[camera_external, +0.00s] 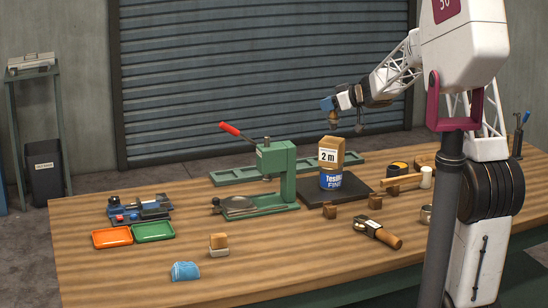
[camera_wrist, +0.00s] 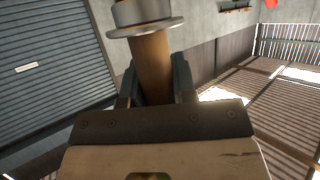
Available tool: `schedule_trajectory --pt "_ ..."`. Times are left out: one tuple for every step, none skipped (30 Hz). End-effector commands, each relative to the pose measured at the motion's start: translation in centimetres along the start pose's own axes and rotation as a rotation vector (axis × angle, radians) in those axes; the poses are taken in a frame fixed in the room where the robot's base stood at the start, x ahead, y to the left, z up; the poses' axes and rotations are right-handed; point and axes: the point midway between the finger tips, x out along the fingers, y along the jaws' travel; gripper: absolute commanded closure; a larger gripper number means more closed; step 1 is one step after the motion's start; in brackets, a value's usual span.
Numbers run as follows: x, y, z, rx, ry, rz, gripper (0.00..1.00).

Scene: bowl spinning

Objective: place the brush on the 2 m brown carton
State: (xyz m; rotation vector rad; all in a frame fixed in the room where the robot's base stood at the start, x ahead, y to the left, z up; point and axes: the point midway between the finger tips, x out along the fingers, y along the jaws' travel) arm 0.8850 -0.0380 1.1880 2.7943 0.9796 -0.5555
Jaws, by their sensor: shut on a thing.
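The brown carton (camera_external: 331,155) has a white label reading "2 m". It appears to rest on a blue tin (camera_external: 338,181) on a dark board. My gripper (camera_external: 343,98) is in the air above and slightly right of the carton, clear of it. In the wrist view my gripper (camera_wrist: 155,88) is shut on a brown round handle with a grey metal flanged end (camera_wrist: 145,22), which I take to be the brush. Its far end is cut off by the frame. In the external view it is too small to make out clearly.
A green press (camera_external: 277,165) with a red-ended lever stands left of the carton. Small wooden blocks (camera_external: 330,211), a wooden-handled tool (camera_external: 378,232) and a mallet (camera_external: 405,180) lie nearby. Orange and green trays (camera_external: 153,231) are at the left. The front middle of the table is mostly clear.

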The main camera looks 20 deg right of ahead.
Motion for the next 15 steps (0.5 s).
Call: schedule_trajectory --pt "0.0 0.0 0.0 0.000 0.000 0.000 0.98" --pt "0.0 0.0 0.0 0.000 0.000 0.000 0.98" --pt "0.1 0.1 0.0 0.000 0.000 0.000 0.98" --pt "0.2 0.2 -0.1 0.000 0.000 0.000 0.98" --pt "0.3 0.2 -0.1 0.000 0.000 0.000 0.98" --pt "0.5 0.4 -0.1 0.000 0.000 0.000 0.98" --pt "0.7 0.6 -0.1 0.000 0.000 0.000 0.98" --pt "0.8 0.6 0.1 0.001 -0.001 -0.001 0.98" --pt "1.0 0.6 0.6 0.001 -0.002 -0.001 0.98" --pt "1.1 0.6 1.0 0.001 -0.002 -0.001 0.98" --pt "1.3 0.6 1.4 0.001 -0.002 -0.001 0.98" --pt "1.4 0.6 1.8 0.002 -0.002 -0.001 0.98" --pt "1.6 0.6 2.1 0.002 -0.001 -0.001 0.98" --pt "1.7 0.6 2.3 0.001 -0.001 0.000 0.98" --pt "1.8 0.6 2.6 0.000 -0.001 0.000 0.98"
